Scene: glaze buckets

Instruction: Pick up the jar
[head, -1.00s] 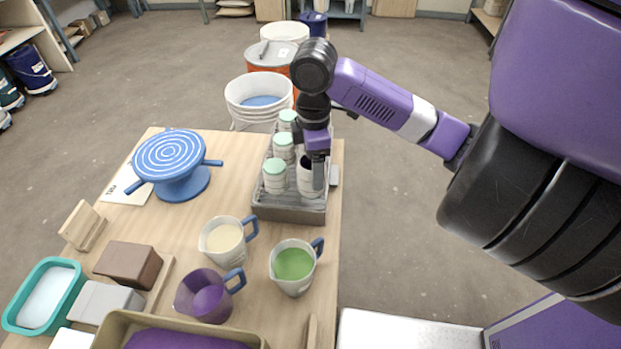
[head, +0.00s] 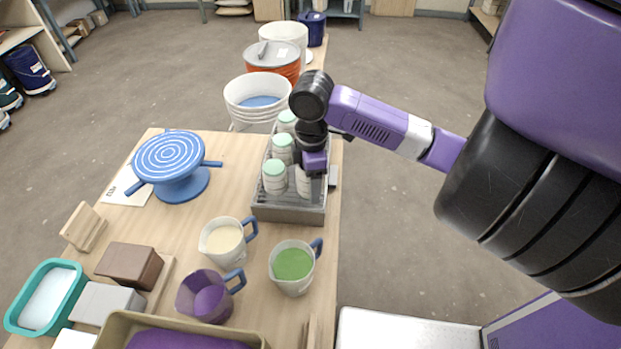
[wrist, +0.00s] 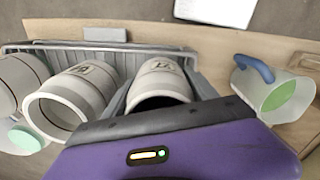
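A rack (head: 288,214) holds several white jars, and some have mint-green lids (head: 274,168). An open-topped jar (head: 303,182) stands at the rack's near right part. My gripper (head: 316,188) is down at this jar, pointing downward. In the wrist view the jar (wrist: 161,79) stands between my two grey fingers, with its dark mouth partly hidden by my gripper's body. The fingers look spread on either side of it; contact does not show clearly. Another open jar (wrist: 82,88) lies to the left in that view, close beside a finger.
A green-filled pitcher (head: 293,264) and a cream-filled pitcher (head: 223,240) stand in front of the rack. A purple pitcher (head: 206,297) is nearer. A blue turntable (head: 170,160) is to the left. White buckets (head: 258,97) stand behind the rack.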

